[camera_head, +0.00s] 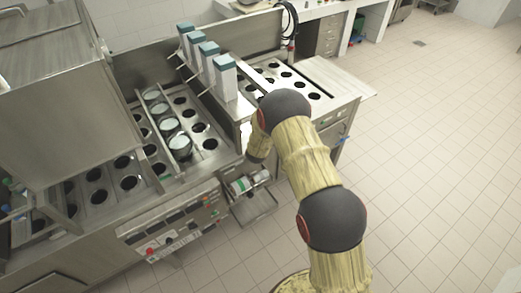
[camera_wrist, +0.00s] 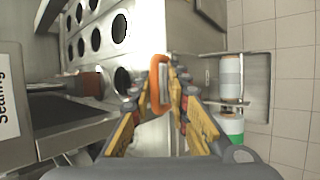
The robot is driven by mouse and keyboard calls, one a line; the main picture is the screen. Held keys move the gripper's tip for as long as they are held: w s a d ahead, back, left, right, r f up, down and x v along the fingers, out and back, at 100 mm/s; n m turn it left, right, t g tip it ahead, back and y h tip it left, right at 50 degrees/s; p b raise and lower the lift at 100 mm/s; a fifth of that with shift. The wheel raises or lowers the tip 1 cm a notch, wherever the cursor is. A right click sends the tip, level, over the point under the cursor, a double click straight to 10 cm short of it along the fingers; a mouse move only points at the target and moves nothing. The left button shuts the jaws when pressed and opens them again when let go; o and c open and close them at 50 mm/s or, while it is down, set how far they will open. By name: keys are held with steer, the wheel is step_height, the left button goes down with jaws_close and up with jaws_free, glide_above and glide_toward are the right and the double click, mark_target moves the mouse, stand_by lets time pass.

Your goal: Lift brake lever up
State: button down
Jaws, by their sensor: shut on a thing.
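An orange, loop-shaped handle (camera_wrist: 154,84), which looks like the brake lever, stands between my fingertips in the wrist view. My gripper (camera_wrist: 165,92) is shut on it, with yellow and dark fingers on both sides. The lever's base and lower part are hidden. In the head view my yellow arm reaches down to the machine's right front side, and it hides the lever and my fingertips.
A cup-filling machine (camera_head: 180,205) with round holes fills the left. Tiled floor (camera_head: 440,150) lies clear at the right.

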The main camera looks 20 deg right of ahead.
steer(key=shift+w+a+r+p, duration=0.1)
steer(key=shift+w+r+p, duration=0.15)
steer(key=shift+w, duration=0.2)
steer(key=shift+w+a+r+p, duration=0.1)
steer(key=shift+w+r+p, duration=0.1)
steer(key=shift+w, duration=0.2)
steer(key=shift+w+a+f+p, duration=0.2)
steer(key=shift+w+f+p, duration=0.05)
steer(key=shift+w+p, duration=0.1)
steer(key=shift+s+f, duration=0.2)
steer(key=c, duration=2.1)
jaws_free()
steer(key=shift+f, duration=0.1)
steer(key=shift+c, duration=0.2)
steer(key=shift+o, duration=1.1)
steer(key=shift+w+d, duration=0.1)
steer(key=shift+w, duration=0.1)
steer(key=shift+r, duration=0.2)
steer(key=shift+r, duration=0.1)
